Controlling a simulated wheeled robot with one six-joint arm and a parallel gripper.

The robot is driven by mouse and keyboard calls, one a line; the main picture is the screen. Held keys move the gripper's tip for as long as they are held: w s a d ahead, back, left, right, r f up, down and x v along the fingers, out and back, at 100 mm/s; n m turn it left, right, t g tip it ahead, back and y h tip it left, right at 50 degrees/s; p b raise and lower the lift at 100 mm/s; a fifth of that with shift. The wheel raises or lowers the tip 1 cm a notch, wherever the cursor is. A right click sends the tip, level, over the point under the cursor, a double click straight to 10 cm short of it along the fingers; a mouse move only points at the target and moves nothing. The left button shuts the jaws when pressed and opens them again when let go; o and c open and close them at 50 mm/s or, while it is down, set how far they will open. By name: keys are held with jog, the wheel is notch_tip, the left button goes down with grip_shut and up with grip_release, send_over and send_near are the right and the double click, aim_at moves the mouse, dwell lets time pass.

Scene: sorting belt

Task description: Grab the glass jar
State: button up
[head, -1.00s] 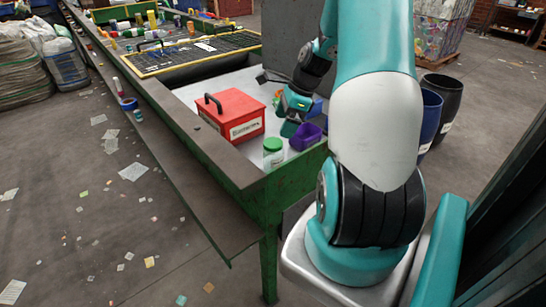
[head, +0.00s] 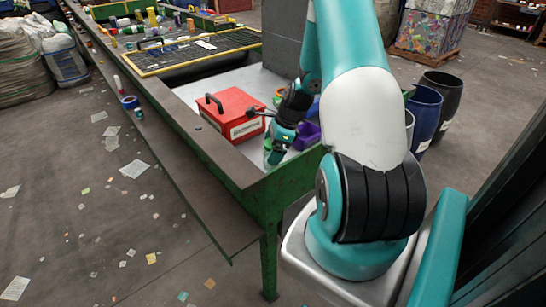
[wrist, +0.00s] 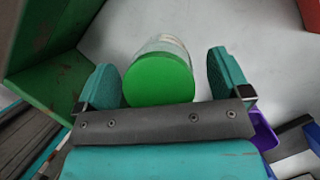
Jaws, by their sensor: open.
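The glass jar with a green lid (wrist: 158,80) stands on the pale table surface in the wrist view. Its clear glass side shows just beyond the lid. My gripper (wrist: 165,80) is open, with one teal finger on each side of the lid. A small gap shows at the right finger; the left finger is close to the lid, and I cannot tell if it touches.
A red box with a black handle (head: 233,115) stands left of my gripper. A purple bin (head: 307,136) is close on the right. The green raised table edge (wrist: 45,75) runs near the left finger. Blue and black barrels (head: 425,112) stand beyond the table.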

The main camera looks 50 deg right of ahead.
jog(key=c, duration=1)
jog(key=shift+r, duration=0.1)
